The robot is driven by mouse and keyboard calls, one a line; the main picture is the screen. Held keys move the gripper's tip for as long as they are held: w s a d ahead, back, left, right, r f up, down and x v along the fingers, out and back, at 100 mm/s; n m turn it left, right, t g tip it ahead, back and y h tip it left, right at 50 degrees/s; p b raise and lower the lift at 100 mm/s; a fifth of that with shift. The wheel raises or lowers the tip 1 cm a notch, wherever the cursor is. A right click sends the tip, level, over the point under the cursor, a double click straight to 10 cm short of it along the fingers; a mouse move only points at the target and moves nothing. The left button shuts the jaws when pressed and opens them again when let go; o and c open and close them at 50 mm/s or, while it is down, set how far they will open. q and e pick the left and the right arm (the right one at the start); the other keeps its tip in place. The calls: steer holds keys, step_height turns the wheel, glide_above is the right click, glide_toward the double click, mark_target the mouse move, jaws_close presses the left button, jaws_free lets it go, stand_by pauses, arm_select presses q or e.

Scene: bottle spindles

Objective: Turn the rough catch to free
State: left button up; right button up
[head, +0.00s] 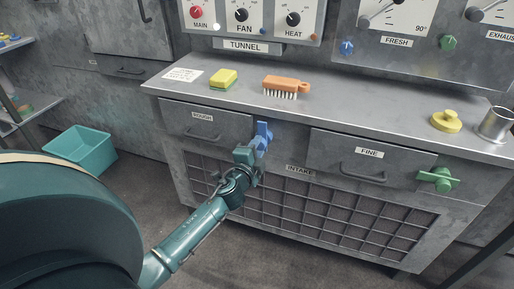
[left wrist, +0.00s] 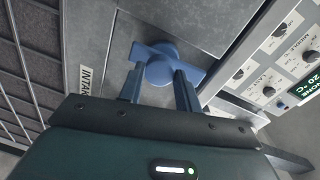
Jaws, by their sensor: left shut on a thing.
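The rough catch is a blue turn-knob (head: 263,137) on the cabinet front, just right of the drawer labelled ROUGH (head: 205,122). In the head view its bar stands about upright. My left gripper (head: 252,150) is at the catch, its arm coming up from the lower left. In the left wrist view the two fingers (left wrist: 158,88) reach to the blue catch (left wrist: 160,66), one on each side, and are shut on it. The gripper hides the lower part of the catch in the head view. My right gripper is not in view.
A green catch (head: 438,179) sits right of the FINE drawer (head: 362,165). The INTAKE grille (head: 330,215) lies below. A brush (head: 287,86), a sponge (head: 223,78), a yellow knobbed disc (head: 446,121) and a metal cup (head: 495,124) stand on the worktop. A teal bin (head: 82,150) is on the floor.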

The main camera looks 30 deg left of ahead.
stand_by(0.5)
arm_select(q)
steer(key=o, duration=1)
steer(key=shift+c, duration=0.2)
steer(key=v, duration=1.3)
steer(key=shift+p, duration=0.35)
steer(key=shift+s+d, duration=0.1)
steer(key=shift+s, duration=0.05)
